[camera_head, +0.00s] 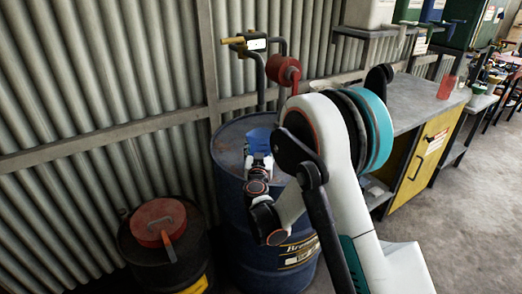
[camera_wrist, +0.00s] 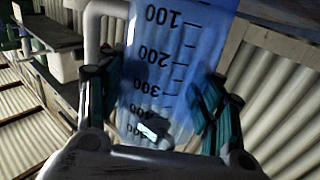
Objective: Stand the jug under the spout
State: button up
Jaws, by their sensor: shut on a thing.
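The jug (camera_wrist: 165,70) is translucent blue with black volume marks, and the marks appear upside down in the wrist view. My gripper (camera_wrist: 160,98) is shut on it, with one teal-padded finger on each side. In the head view the jug (camera_head: 262,140) shows as a small blue shape above the blue drum's top, partly hidden by my gripper (camera_head: 259,160). I cannot tell whether it touches the lid. A pump with grey pipes (camera_head: 262,80) rises behind it from the drum.
The blue drum (camera_head: 235,210) stands against the corrugated wall. A red pump part (camera_head: 283,69) sits high beside the pipes. A dark drum (camera_head: 140,255) with a red lid (camera_head: 158,222) is at left. A grey-topped workbench (camera_head: 425,100) is at right. The floor at right is clear.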

jog(key=shift+f, duration=0.1)
jog(key=o, duration=1.1)
jog(key=shift+r, duration=0.3)
jog(key=shift+s+a+f, duration=0.1)
jog(key=shift+s+a, duration=0.05)
jog(key=shift+s, duration=5.9)
